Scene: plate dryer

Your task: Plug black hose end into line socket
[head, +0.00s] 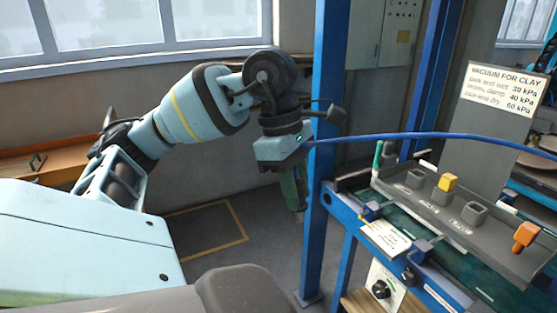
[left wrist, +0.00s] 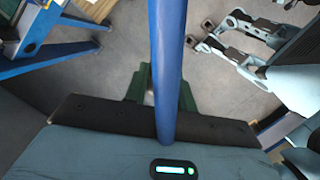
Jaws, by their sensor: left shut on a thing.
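My left gripper (head: 296,197) hangs in front of the wall, left of the blue post, its green fingers pointing down. It also shows in the left wrist view (left wrist: 163,92), with the hose crossing in front of its fingers. It is shut, but the gripped part is hidden. A blue hose (head: 430,136) runs from beside this gripper to the right, over the panel; it is large in the left wrist view (left wrist: 165,60). I see no black end on it. Grey sockets (head: 475,212) stand on the sloping panel (head: 455,230), well right of the gripper. Their labels are too small to read.
The blue post (head: 327,120) stands between the gripper and the panel. A yellow block (head: 447,182) sits on one socket; an orange piece (head: 525,235) is at the panel's right. A vacuum sign (head: 502,90) stands behind. Open floor lies below the gripper.

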